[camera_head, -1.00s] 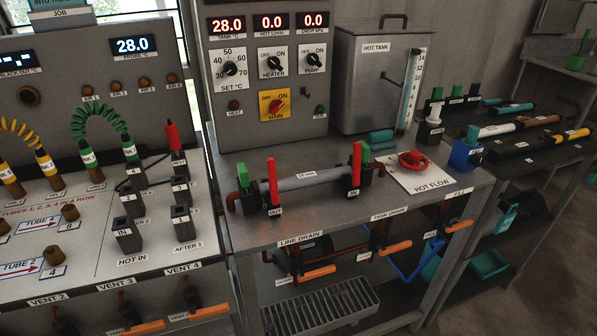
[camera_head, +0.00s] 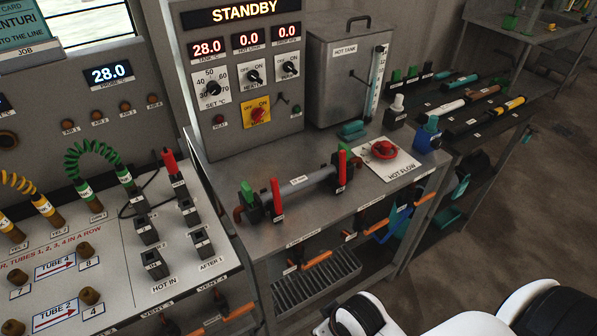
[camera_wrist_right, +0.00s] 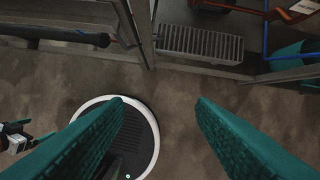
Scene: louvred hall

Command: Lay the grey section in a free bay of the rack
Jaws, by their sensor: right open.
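The grey section (camera_head: 305,184) is a straight grey pipe with a small label. It lies on the steel bench between two dark end fittings with upright red levers. The rack (camera_head: 432,112) is a dark surface on the right. Teal, white, brown and yellow-black sections lie in its bays; I cannot tell clearly which bay is free. In the right wrist view my right gripper (camera_wrist_right: 159,101) is open, with nothing between its teal fingers, above the floor and apart from the section.
The red hot-flow wheel (camera_head: 384,148) and a blue fitting (camera_head: 428,134) are right of the section. Orange-handled drain valves (camera_head: 317,260) stick out under the bench front. A grate (camera_wrist_right: 200,42) lies on the lower shelf.

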